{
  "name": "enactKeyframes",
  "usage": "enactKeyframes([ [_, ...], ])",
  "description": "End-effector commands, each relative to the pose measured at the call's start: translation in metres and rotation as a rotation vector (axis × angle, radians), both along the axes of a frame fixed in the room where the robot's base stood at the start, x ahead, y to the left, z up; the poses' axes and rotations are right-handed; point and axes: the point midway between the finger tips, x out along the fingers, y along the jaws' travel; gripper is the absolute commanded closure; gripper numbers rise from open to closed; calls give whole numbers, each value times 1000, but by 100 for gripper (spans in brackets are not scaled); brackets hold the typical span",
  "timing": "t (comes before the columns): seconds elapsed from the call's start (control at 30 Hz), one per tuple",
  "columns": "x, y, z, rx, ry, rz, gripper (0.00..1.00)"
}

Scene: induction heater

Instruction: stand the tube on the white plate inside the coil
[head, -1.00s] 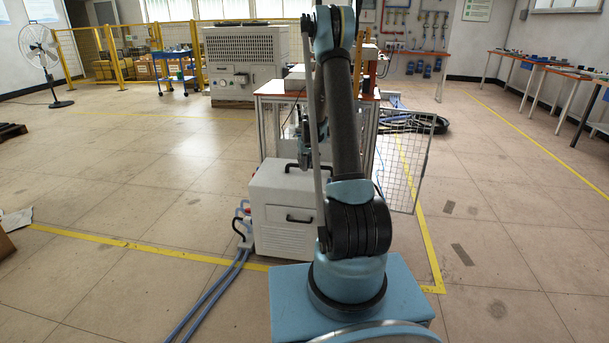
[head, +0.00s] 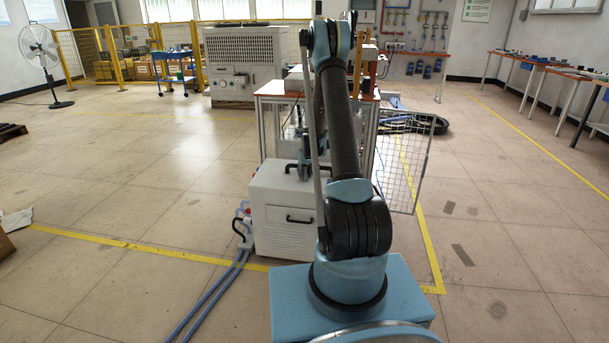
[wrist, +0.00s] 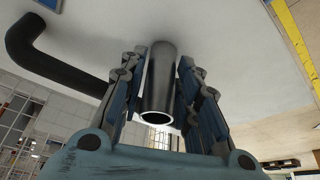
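The tube (wrist: 158,85) is a dark grey metal pipe. In the wrist view its open end faces the camera, and its far end meets the white top of a cabinet (wrist: 235,45). My gripper (wrist: 161,58) has one finger on each side of the tube. Narrow gaps show between the fingers and the tube, so it looks open around it. In the head view my gripper (head: 304,170) is low over the white cabinet (head: 275,225), and the tube cannot be made out. I cannot make out the coil or the white plate in either view.
A black handle (wrist: 55,62) stands on the cabinet top left of my gripper. A table with an orange-edged top (head: 272,89) is behind the cabinet, partly hidden by my arm. A mesh door (head: 405,160) stands open to its right.

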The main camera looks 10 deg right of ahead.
Motion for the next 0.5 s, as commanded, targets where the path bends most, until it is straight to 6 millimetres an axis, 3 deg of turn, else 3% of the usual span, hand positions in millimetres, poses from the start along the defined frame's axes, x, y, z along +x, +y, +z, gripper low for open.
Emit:
enactKeyframes([
  [0.5, -2, 1, 8, 0, 0, 1, 56],
])
